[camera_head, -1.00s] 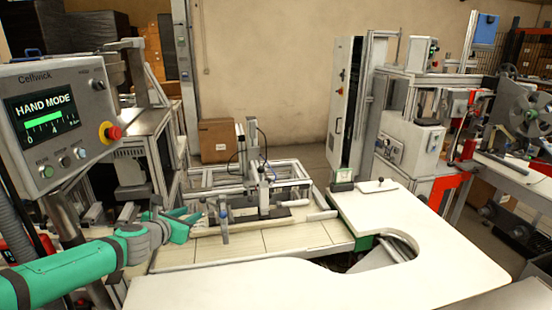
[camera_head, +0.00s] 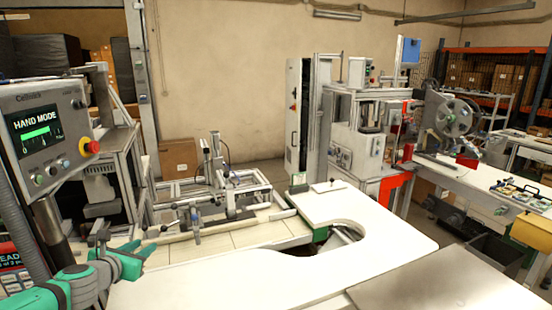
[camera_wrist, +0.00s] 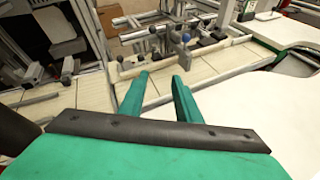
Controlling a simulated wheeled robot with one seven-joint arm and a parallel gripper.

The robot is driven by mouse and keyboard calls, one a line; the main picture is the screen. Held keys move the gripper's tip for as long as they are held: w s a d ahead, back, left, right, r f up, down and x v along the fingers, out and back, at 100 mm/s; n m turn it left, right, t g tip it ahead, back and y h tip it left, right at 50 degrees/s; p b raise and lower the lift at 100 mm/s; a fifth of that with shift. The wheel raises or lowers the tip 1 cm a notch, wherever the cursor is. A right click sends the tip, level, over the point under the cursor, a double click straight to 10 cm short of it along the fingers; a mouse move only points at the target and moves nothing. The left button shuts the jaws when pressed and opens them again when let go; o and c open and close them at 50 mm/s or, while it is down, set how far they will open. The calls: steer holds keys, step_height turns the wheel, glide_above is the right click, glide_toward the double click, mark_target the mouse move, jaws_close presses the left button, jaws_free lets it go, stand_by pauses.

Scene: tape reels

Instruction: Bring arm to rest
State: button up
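My green and grey arm (camera_head: 75,285) shows at the lower left of the head view. My gripper (camera_head: 142,255) is at its end, over the left part of the white worktop. In the wrist view the two green fingers of my gripper (camera_wrist: 161,82) stand apart with nothing between them. The tiled bench surface (camera_wrist: 200,70) shows beyond the fingertips. The fingers appear clear of the fixture on the bench.
A control panel reading HAND MODE (camera_head: 40,135) stands close above my arm at the left. A metal frame fixture (camera_head: 225,190) sits on the bench. The white worktop with a curved cutout (camera_head: 230,280) is bare. A reel machine (camera_head: 450,117) stands at the right.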

steer(key=w+d+f+n+t+h, duration=0.15)
steer(key=d+h, duration=0.25)
steer(key=d, duration=1.1)
steer(key=w+d+r+n+g+h, duration=0.1)
steer(key=w+d+h, duration=0.25)
steer(key=d, duration=1.15)
steer(key=s+d+r+n+t+h, duration=0.1)
steer(key=s+d+r+n+h, duration=0.15)
steer(key=d, duration=0.55)
steer(key=s+d+r+n+t+h, duration=0.1)
steer(key=d+r+h, duration=0.2)
steer(key=d, duration=0.6)
steer(key=s+d+r+n+t, duration=0.45)
steer(key=s+d+n, duration=0.4)
steer(key=n, duration=0.35)
steer(key=s+a+f+n+y, duration=0.4)
steer(key=s+f+n+y, duration=0.3)
steer(key=s+f+n, duration=0.4)
steer(key=s+a+f+n+y, duration=0.4)
steer(key=s+f+n+y, duration=0.4)
steer(key=s+f, duration=0.4)
steer(key=s+a+f+g+h, duration=0.1)
steer(key=s+a+f, duration=0.3)
steer(key=s, duration=0.7)
steer(key=s+a+f+n+g+h, duration=0.1)
steer(key=s+a+f+g, duration=0.3)
steer(key=s, duration=0.8)
step_height(320, 180, down, 2)
steer(key=shift+a+f, duration=0.1)
steer(key=shift+a, duration=0.3)
